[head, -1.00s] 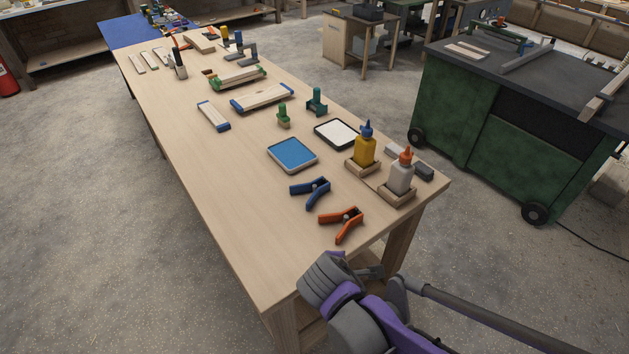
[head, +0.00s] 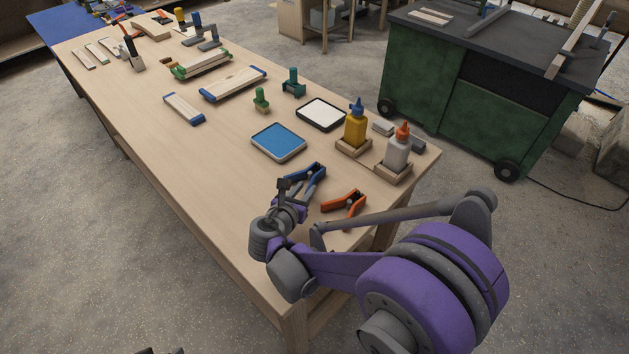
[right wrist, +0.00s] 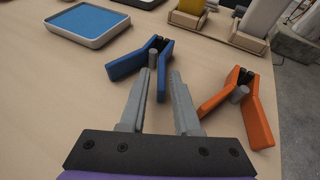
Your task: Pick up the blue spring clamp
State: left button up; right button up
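The blue spring clamp (head: 306,178) lies on the wooden table, in front of the blue tray. In the right wrist view the blue clamp (right wrist: 141,66) lies just beyond my right gripper's fingers. My right gripper (head: 298,186) is over the table beside the clamp and hides part of it in the head view. In the wrist view its fingers (right wrist: 162,92) are apart with nothing held between them; the clamp's near handle shows between the fingertips.
An orange spring clamp (head: 345,201) lies close to the right of the blue one. A blue tray (head: 278,141), a white tray (head: 320,114), a yellow bottle (head: 356,128) and a white bottle (head: 397,150) stand behind. The table's left front is clear.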

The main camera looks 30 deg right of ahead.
aim_at(311, 182)
jog(key=x, duration=0.5)
jog(key=shift+d+r, duration=0.1)
jog(key=shift+r, duration=0.1)
jog(key=shift+s, duration=0.1)
grip_shut()
